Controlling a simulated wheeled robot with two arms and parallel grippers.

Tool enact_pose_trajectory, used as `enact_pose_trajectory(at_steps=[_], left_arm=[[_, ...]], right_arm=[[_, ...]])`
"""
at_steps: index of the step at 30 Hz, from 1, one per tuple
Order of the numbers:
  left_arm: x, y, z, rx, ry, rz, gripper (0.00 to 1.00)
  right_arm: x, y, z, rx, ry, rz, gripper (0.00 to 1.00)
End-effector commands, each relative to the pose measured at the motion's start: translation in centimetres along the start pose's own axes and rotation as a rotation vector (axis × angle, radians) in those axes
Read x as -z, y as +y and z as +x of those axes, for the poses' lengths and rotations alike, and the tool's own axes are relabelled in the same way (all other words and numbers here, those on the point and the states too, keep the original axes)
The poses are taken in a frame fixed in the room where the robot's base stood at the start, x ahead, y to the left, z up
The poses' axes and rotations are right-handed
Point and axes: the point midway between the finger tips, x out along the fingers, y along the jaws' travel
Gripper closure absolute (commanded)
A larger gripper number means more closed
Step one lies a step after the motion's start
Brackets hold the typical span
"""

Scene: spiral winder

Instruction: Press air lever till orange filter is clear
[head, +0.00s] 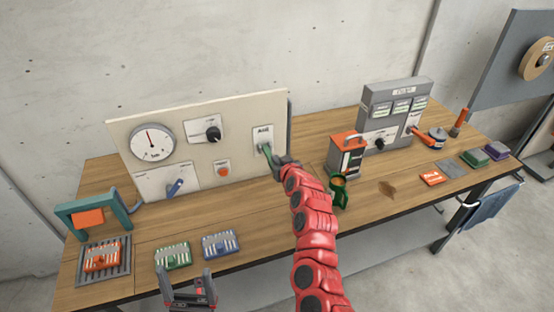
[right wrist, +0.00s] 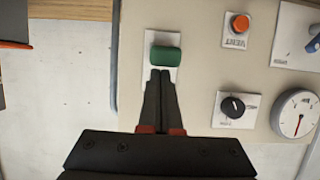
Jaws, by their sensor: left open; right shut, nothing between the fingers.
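The air lever with a green handle (head: 266,149) sits on the right part of the beige panel (head: 232,160). The green handle also shows in the right wrist view (right wrist: 166,57). My right gripper (head: 273,158) is shut and empty, its fingertips (right wrist: 160,72) right at the handle's edge; whether they press it I cannot tell. The orange filter (head: 102,256) lies on a slatted grey tray (head: 88,271) at the bench's left, in front of a teal frame (head: 76,214). How clean its slots are is too small to tell. My left gripper (head: 188,288) is open and empty at the bench's front edge.
The panel carries a round gauge (head: 152,143), a black knob (head: 213,133), a blue lever (head: 175,187) and an orange vent button (head: 223,169). Green (head: 173,255) and blue (head: 220,244) filters lie near the front edge. A grey machine (head: 394,110) stands at the right.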

Motion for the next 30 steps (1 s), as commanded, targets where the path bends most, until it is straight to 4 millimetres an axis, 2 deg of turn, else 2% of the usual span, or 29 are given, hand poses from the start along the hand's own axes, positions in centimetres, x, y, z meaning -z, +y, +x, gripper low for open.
enact_pose_trajectory(at_steps=[5,10,26,30], left_arm=[[-0.1,0.0,-0.9,0.0,0.0,0.0,0.15],[-0.5,0.1,-3.1,0.0,0.0,0.0,0.15],[-1.1,0.3,-6.3,0.0,0.0,0.0,0.15],[-1.4,0.4,-8.1,0.0,0.0,0.0,0.15]], right_arm=[[-0.4,-0.1,0.2,0.002,0.008,0.0,1.0],[-1.0,-0.1,0.4,0.0,0.04,0.0,1.0],[-1.4,0.0,0.5,-0.001,0.097,-0.001,1.0],[-2.0,-0.1,0.7,0.0,0.123,0.0,1.0]])
